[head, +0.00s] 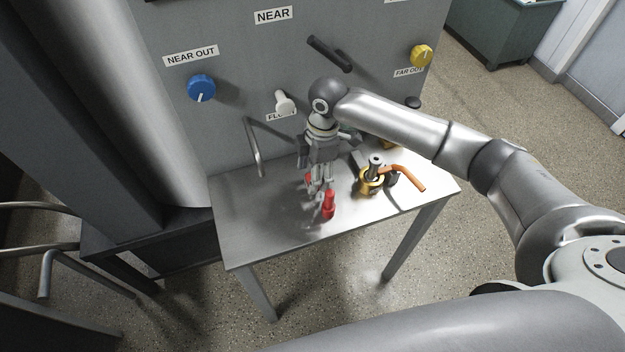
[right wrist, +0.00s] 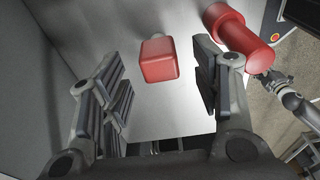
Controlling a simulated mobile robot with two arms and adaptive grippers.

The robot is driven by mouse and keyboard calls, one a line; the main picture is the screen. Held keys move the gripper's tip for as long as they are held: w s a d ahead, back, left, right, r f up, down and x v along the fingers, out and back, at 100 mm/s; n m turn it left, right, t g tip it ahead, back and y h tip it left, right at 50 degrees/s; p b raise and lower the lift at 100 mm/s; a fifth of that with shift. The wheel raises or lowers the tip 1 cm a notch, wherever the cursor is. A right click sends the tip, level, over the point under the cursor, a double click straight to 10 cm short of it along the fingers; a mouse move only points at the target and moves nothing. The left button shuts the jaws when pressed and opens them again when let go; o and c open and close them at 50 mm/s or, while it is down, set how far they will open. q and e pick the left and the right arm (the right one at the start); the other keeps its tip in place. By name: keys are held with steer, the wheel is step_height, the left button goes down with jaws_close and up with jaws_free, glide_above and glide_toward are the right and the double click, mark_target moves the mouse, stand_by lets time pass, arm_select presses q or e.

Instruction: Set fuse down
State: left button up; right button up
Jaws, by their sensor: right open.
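My right gripper (head: 321,186) points down over the small metal table (head: 255,235), its fingers apart. In the right wrist view a red fuse (right wrist: 160,60) lies in the gap between the open fingers (right wrist: 160,85), with bare table surface around it and no finger visibly touching it. A second red piece (right wrist: 238,38), with a round wide end, is just outside the finger on the right. In the head view one red piece (head: 329,204) stands upright in front of the gripper. Another red piece (head: 309,179) is mostly hidden behind the fingers.
A brass fitting with an orange handle (head: 406,177) sits on the table right of the gripper. A grey panel (head: 230,130) with a blue knob (head: 201,88), a yellow knob (head: 421,55) and a white knob (head: 284,103) rises behind. A bent metal handle (head: 253,148) projects from it. The table's left part is clear.

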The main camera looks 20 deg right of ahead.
steer(key=shift+a+f, duration=0.2)
steer(key=shift+f, duration=1.2)
steer(key=c, duration=1.1)
steer(key=shift+r, duration=0.15)
